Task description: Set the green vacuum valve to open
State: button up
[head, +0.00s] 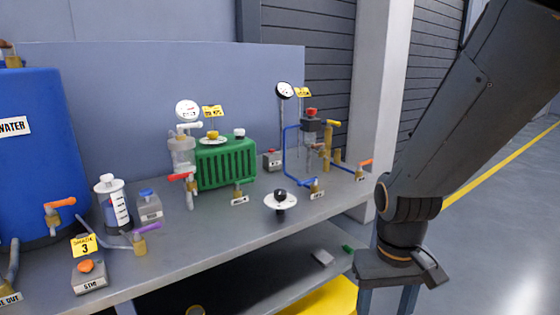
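I cannot clearly pick out a green valve handle. A small brass valve (238,191) stands in front of the green ribbed radiator block (226,163), with a white label by it. Its handle is too small to make out, and any green on it blends with the block. My gripper (387,302) hangs at the lower right, beyond the bench's right edge and apart from everything on the bench. Its two fingers point down, spread apart with nothing seen between them. Their tips are cut off by the frame's bottom edge.
Open floor lies to the right.

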aim_at(251, 180)
jog(key=z, duration=0.05)
jog(key=k, duration=0.3)
jog(key=u, duration=0.75)
jog(key=i, duration=1.15)
jog(key=u, duration=0.4)
